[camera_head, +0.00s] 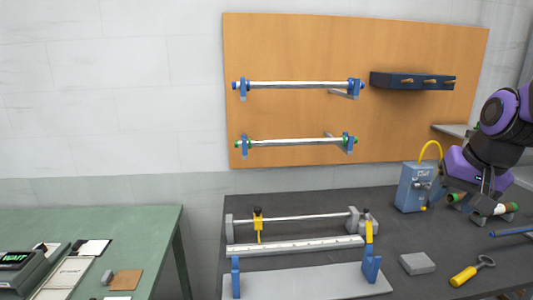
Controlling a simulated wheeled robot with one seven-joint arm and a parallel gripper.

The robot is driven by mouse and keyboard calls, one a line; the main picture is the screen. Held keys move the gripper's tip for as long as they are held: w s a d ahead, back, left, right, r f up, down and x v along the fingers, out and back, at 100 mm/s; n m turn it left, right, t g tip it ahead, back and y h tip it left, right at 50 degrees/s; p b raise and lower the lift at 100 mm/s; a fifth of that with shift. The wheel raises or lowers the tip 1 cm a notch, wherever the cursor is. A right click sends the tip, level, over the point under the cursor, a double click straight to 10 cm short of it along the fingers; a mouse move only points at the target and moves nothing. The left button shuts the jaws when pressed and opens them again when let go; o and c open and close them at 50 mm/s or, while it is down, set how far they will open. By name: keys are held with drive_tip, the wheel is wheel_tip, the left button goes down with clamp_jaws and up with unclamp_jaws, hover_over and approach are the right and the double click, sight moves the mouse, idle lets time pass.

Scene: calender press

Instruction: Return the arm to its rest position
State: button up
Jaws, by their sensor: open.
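My arm comes in from the right edge, with purple and black links. My gripper (475,188) hangs low over the right part of the dark bench (310,202), to the right of a blue box with a yellow hose (416,186). Its fingers are small and dark here, and it is open, with nothing seen held between them.
The press frame (295,245) stands on the bench. A grey block (417,264), a yellow-handled tool (464,276) and a blue rod (510,233) lie at right. A wooden board (300,115) behind carries two rollers and a dark peg rack (411,81). A green table (130,222) stands left.

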drive_tip(key=s+a+r+n, duration=0.2)
drive_tip(key=s+a, duration=0.1)
drive_tip(key=s, duration=0.3)
drive_tip(key=s+a+r+n+t, duration=0.1)
drive_tip(key=s+a+r+n, duration=0.1)
drive_tip(key=s, duration=0.4)
drive_tip(key=shift+s+a+r+n+h, duration=0.3)
drive_tip(key=shift+s+a+r+n, duration=0.1)
drive_tip(key=shift+a+r, duration=0.2)
